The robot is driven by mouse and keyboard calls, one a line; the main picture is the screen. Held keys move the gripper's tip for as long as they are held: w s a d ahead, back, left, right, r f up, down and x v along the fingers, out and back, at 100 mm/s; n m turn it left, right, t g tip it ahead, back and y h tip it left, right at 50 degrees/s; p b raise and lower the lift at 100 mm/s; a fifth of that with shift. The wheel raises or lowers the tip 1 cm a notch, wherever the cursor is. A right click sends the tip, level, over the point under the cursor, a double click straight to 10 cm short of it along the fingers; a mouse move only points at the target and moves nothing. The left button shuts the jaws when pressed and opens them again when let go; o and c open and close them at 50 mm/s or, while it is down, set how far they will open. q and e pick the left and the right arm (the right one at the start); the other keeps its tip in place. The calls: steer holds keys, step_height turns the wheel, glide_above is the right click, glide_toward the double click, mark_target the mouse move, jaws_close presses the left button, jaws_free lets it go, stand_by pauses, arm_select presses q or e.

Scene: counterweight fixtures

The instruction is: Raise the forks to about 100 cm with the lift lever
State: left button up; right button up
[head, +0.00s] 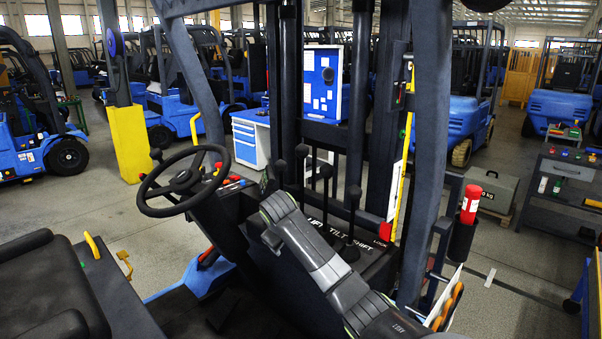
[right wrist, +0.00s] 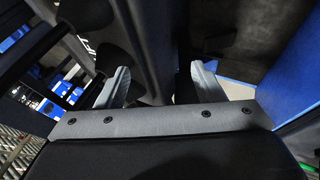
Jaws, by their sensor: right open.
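Several black-knobbed levers stand on the forklift console, above a panel with white LIFT, TILT and SHIFT labels. My right arm reaches in from the lower right to the left of the levers. In the right wrist view my right gripper (right wrist: 162,86) has its two grey fingers apart. Dark shapes lie beyond them; I cannot tell whether a lever is between them. A yellow-and-white height scale (head: 402,165) runs along the mast. The forks are not visible.
The steering wheel (head: 183,181) is left of the levers, and the black seat (head: 50,285) is at lower left. A front pillar (head: 430,130) rises on the right. A red-topped cylinder (head: 471,204) is beside it. Other forklifts stand behind.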

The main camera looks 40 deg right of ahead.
step_height(320, 180, up, 14)
steer(key=w+d+p, duration=0.1)
steer(key=w+d, duration=0.2)
steer(key=m+p, duration=0.1)
steer(key=m, duration=0.1)
glide_toward(302, 146)
arm_select(q)
steer(key=r, duration=0.1)
steer(key=w+r, duration=0.1)
steer(key=shift+w+d+r, duration=0.15)
steer(key=shift+w+r, duration=0.1)
steer(key=shift+r, duration=0.15)
arm_select(e)
steer(key=shift+t+h, duration=0.3)
steer(key=shift+t, duration=0.1)
steer(key=x, duration=1)
steer(key=shift+s+a+f, duration=0.1)
steer(key=shift+s+f, duration=0.1)
steer(key=shift+f, duration=0.3)
steer(key=c, duration=0.8)
